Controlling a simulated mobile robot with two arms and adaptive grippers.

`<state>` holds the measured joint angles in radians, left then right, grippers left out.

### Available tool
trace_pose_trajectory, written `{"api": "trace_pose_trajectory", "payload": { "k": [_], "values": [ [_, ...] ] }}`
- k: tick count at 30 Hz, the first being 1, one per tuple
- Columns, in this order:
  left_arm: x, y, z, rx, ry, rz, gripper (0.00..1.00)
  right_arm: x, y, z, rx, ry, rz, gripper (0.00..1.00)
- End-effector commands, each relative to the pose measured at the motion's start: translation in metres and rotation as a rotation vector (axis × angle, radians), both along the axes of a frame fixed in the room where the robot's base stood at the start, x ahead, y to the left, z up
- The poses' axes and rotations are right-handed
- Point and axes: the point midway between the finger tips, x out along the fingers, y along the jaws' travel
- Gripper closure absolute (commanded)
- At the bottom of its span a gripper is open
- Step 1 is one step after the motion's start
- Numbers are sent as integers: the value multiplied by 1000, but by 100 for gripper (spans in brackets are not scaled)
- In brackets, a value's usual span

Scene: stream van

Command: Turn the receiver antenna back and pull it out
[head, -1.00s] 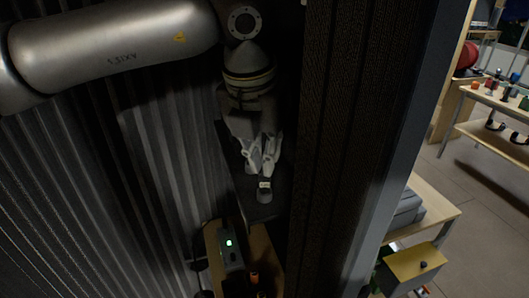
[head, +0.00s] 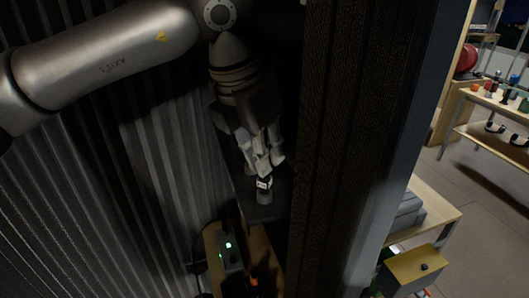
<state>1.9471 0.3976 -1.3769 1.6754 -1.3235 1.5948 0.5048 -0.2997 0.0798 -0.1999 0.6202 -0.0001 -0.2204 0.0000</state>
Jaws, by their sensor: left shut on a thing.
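My left gripper (head: 263,166) comes down from the top in the head view, over a narrow dark shelf (head: 262,213). Its fingers are shut on a small grey cylindrical piece (head: 264,195) with a pale patch near its top. I cannot tell whether this piece is part of the antenna. A grey box with a green light (head: 231,258), possibly the receiver, stands lower down on a wooden surface. I cannot make out a long antenna rod in the dim light. My right gripper is not in view.
A ribbed dark wall (head: 170,170) is close on the left. A dark upright panel (head: 345,130) stands close on the right. Beyond it are a yellow box (head: 412,272) and a wooden table (head: 433,205). A small orange thing lies near the grey box.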

Motion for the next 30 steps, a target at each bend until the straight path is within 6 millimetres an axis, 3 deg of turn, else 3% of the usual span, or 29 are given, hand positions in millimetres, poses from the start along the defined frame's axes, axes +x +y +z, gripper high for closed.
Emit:
{"api": "trace_pose_trajectory", "payload": {
  "k": [30],
  "values": [
    [0,0,14,1,0,-55,100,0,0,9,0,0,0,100]
  ]
}}
